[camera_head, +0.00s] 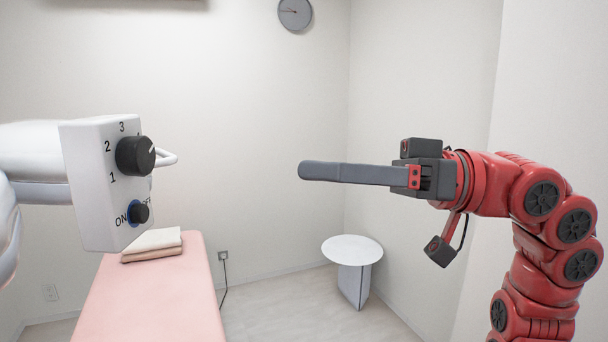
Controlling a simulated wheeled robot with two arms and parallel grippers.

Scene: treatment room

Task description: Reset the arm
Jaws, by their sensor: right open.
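My right arm (545,195), red with dark joint caps, comes in from the right edge and bends left at mid-height. Its gripper (314,171) points left with a long grey finger seen side-on; the other finger is hidden behind it. It is open, with nothing seen in it, and hangs in the air well to the right of a white control box. The control box (90,185) is at the left, on a white arm (30,150). It has a large black dial (136,156) marked 1, 2, 3 and a smaller ON/OFF knob (139,214). My left gripper is not in view.
A pink treatment bed (155,295) with folded towels (152,245) stands below the control box. A small round white table (352,250), empty, stands by the back right corner. A clock (295,14) hangs on the back wall. Open floor lies between bed and table.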

